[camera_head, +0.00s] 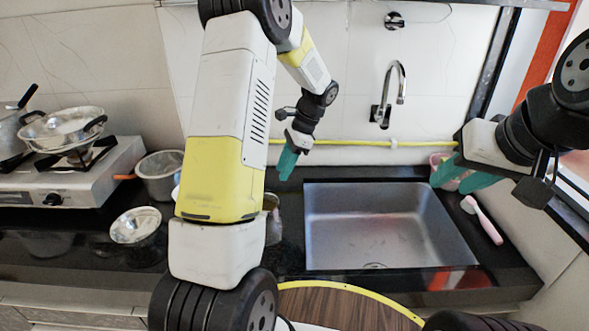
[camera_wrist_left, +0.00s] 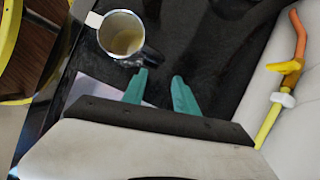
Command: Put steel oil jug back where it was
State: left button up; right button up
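A round steel jug (camera_wrist_left: 121,35) with a shiny rim and yellowish inside stands on the black counter in the left wrist view. Its dark handle side points toward my left gripper (camera_wrist_left: 160,76), whose two teal fingers are apart with nothing between them. One fingertip is close to the handle; I cannot tell whether they touch. In the head view the jug (camera_head: 273,222) is mostly hidden behind my left arm, and my left gripper (camera_head: 287,162) points down left of the sink.
A steel sink (camera_head: 375,225) with a wall tap (camera_head: 388,95) lies right of centre. A pink toothbrush-like brush (camera_head: 482,220) and pink cup (camera_head: 438,160) are at right. A stove (camera_head: 75,175) with a pan (camera_head: 65,128), a pot (camera_head: 160,175) and a bowl (camera_head: 135,226) are at left. A yellow pipe (camera_head: 350,142) runs along the wall.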

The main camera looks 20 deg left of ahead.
pick_arm(q)
jog(key=s+d+r+n+t+h, duration=0.3)
jog(key=s+r+n, duration=0.2)
jog(key=s+r, duration=0.7)
jog(key=s+d+r+n+t+h, duration=0.3)
jog(key=s+r+n+t, duration=0.2)
jog(key=s, duration=0.6)
notch_tip(320, 180, up, 2)
jog(key=shift+s+d+r+n, duration=0.1)
jog(key=shift+s+d+n, duration=0.25)
jog(key=shift+n, duration=0.55)
jog(key=shift+a, duration=0.1)
